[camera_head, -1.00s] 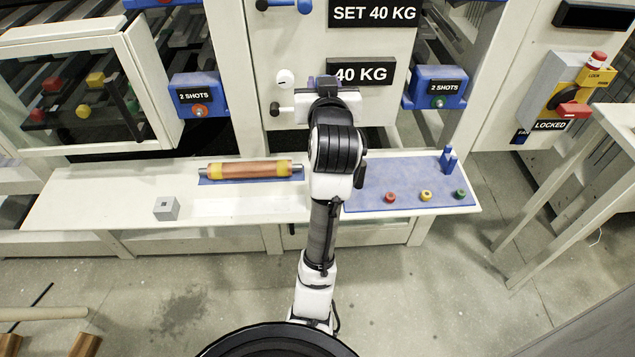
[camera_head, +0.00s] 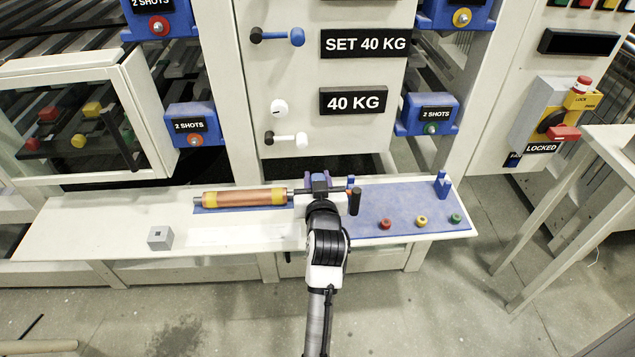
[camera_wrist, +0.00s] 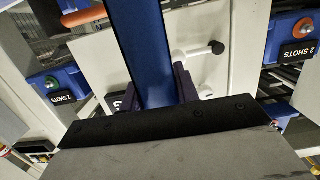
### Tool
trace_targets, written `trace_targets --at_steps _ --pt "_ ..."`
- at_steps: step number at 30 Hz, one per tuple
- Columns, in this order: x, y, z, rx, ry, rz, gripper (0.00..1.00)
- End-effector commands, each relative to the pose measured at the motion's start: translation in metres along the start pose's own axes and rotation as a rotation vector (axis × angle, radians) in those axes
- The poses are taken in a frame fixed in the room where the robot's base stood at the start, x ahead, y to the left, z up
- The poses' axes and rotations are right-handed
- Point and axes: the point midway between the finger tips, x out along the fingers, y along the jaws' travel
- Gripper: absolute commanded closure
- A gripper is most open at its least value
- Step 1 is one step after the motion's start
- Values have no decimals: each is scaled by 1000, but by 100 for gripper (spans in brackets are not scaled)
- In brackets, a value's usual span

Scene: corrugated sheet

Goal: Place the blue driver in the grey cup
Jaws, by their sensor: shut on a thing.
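The grey cup (camera_head: 160,237) is a small grey block with a dark square opening in its top. It stands upright on the left part of the white shelf in the head view. My gripper (camera_head: 320,181) is at the middle of the shelf, well to the right of the cup. The blue driver (camera_wrist: 150,50) shows in the wrist view as a long dark blue bar between my purple fingers (camera_wrist: 160,92). My gripper is shut on it. In the head view only a small blue part shows between the fingers; my wrist hides the rest.
A copper roller with yellow ends (camera_head: 245,198) lies on the shelf between cup and gripper. A blue mat (camera_head: 400,205) at right bears red, yellow and green knobs and a blue stand (camera_head: 442,184). A white panel with lever handles (camera_head: 286,138) rises behind. The shelf around the cup is clear.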

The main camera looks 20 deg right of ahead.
Motion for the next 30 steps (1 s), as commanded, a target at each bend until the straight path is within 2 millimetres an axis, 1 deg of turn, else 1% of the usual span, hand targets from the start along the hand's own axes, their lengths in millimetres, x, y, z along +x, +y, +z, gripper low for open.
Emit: trace_targets --at_steps 3,11,14,15,20,30 --pt "1 0 8 -1 3 1 100" --pt "1 0 9 -1 5 1 100" --pt "2 0 12 -1 4 1 100" --pt "2 0 14 -1 1 0 68" --pt "2 0 13 -1 1 0 48" --pt "2 0 11 -1 1 1 48"
